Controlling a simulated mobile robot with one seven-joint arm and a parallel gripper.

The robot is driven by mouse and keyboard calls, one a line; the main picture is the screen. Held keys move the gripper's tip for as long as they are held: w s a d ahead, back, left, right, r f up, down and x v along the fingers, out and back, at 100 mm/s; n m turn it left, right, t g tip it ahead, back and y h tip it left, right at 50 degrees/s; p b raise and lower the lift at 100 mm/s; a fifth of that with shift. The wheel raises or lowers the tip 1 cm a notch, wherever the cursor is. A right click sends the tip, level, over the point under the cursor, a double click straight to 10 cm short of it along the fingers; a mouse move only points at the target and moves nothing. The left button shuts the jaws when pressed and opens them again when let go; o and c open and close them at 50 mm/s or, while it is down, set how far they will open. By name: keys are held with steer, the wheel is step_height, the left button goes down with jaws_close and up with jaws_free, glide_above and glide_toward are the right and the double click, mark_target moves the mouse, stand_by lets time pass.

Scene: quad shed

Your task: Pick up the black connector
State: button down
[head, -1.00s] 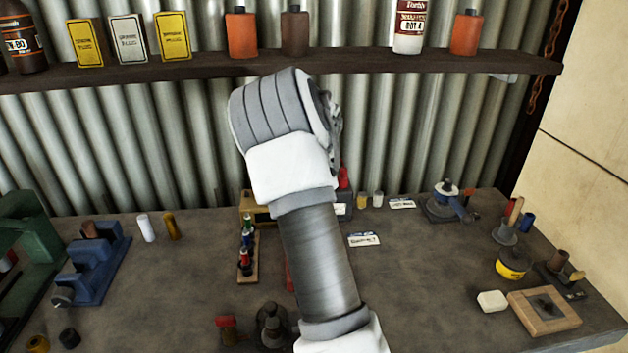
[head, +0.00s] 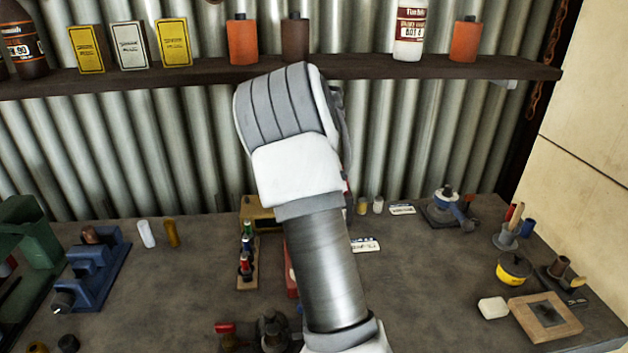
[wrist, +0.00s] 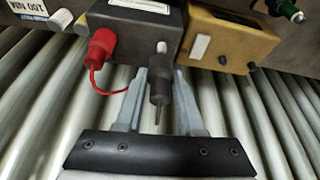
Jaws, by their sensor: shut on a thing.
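In the wrist view the black connector (wrist: 159,88) sits between the two grey fingertips of my gripper (wrist: 160,78), with a thin pin pointing back toward the palm. My gripper is shut on it. A white-tipped post (wrist: 161,47) on the dark grey box (wrist: 140,28) lies just beyond the connector. I cannot tell whether the connector still touches that box. In the head view my arm hides the gripper and the connector.
A red cap (wrist: 102,46) on a red cord hangs at the grey box, close to one finger. A yellow box (wrist: 230,42) stands beside it. In the head view a wooden strip of small bottles (head: 247,265) stands left of my arm, and a shelf (head: 200,75) runs behind it.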

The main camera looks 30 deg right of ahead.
steer(key=s+a, duration=0.3)
steer(key=s, duration=0.5)
steer(key=s+a+b, duration=0.1)
steer(key=s+a, duration=0.2)
steer(key=s, duration=0.5)
steer(key=shift+s+f, duration=0.15)
steer(key=shift+s, duration=0.1)
steer(key=shift+a, duration=0.1)
